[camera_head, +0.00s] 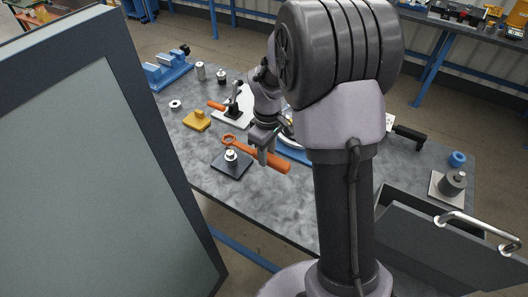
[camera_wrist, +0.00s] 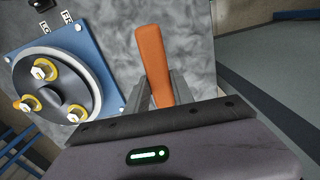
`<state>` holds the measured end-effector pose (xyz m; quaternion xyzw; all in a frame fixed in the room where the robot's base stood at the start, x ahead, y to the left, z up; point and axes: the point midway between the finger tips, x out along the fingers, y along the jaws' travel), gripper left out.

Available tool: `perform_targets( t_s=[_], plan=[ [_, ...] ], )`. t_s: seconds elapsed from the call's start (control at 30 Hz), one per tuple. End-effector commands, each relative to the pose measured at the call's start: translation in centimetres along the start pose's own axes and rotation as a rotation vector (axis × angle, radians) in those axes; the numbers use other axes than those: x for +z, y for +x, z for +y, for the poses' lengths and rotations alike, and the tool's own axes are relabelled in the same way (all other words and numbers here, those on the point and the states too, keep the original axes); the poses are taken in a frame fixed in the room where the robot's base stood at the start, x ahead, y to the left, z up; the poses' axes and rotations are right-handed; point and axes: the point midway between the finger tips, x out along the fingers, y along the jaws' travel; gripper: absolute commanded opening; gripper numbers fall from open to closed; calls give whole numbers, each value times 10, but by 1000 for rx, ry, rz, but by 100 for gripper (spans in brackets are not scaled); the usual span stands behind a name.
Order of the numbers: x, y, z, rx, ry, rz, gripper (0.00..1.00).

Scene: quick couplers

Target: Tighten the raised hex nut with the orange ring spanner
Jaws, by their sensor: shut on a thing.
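The orange ring spanner (camera_head: 274,161) is held by its thick handle in my gripper (camera_head: 264,145), with its ring end toward the left. The ring shows just behind and above the raised hex nut (camera_head: 231,154) in the head view, apart from it in the picture; the height gap is hard to judge. The nut sits on a short post on a dark square plate (camera_head: 229,170). In the wrist view the orange handle (camera_wrist: 151,58) stands between the two fingers of my gripper (camera_wrist: 163,95). The ring and the nut are not in the wrist view.
A blue plate (camera_wrist: 107,62) with a round flange and yellow-ringed bolts lies close beside my gripper. A yellow block (camera_head: 197,121), a loose nut (camera_head: 175,104) and a toggle clamp stand farther back. A large dark panel (camera_head: 70,170) fills the left. The table front is clear.

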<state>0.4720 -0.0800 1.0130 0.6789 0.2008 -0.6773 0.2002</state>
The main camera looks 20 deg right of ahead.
Motion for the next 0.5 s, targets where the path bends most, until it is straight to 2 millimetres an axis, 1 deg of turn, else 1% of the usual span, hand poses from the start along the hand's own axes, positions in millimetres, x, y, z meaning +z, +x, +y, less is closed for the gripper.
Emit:
perform_targets(
  t_s=[0.37, 0.5],
  plan=[
    [1, -1, 0, 0, -17, 0, 0],
    [1, 13, 0, -1, -16, -1, 0]
  ],
)
